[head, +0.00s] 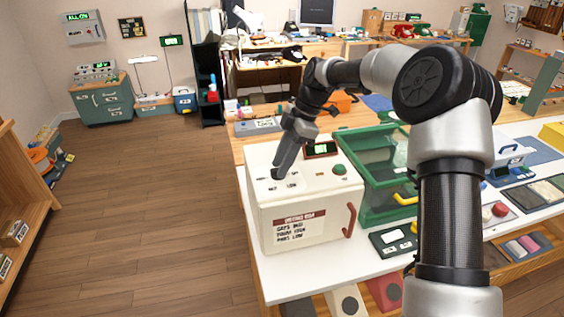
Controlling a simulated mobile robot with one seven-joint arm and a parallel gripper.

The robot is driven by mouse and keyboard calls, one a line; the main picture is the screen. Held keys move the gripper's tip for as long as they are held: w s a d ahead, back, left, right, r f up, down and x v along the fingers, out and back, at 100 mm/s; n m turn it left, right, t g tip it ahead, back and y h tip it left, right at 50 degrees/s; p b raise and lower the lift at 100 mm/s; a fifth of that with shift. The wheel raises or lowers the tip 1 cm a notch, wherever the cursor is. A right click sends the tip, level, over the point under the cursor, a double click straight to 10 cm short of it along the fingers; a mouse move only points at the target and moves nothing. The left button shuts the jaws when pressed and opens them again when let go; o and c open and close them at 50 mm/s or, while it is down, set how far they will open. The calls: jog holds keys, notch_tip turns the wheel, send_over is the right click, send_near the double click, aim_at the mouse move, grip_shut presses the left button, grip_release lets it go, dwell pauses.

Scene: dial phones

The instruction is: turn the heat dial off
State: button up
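A white box-shaped oven (262,222) stands on the near table, with a red handle and a printed sign on its front. My gripper (277,174) points down at the left part of the oven's top, among small dark markings. The heat dial cannot be made out; the gripper may be covering it. The gripper's fingers are too small and too end-on to tell whether they are open, shut or touching anything. A round green knob (339,169) sits at the right of the oven's top. A small display with green digits (320,149) stands at its back edge.
A green clear-walled case (378,215) stands close to the oven's right. A dark panel with a white screen (393,238) lies in front of the case. A grey device (257,127) lies behind the oven. The floor (150,220) to the left is clear.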

jog(key=p+v, duration=0.1)
jog(key=v, duration=1.6)
jog(key=shift+d+r, duration=0.15)
jog(key=shift+w, duration=0.1)
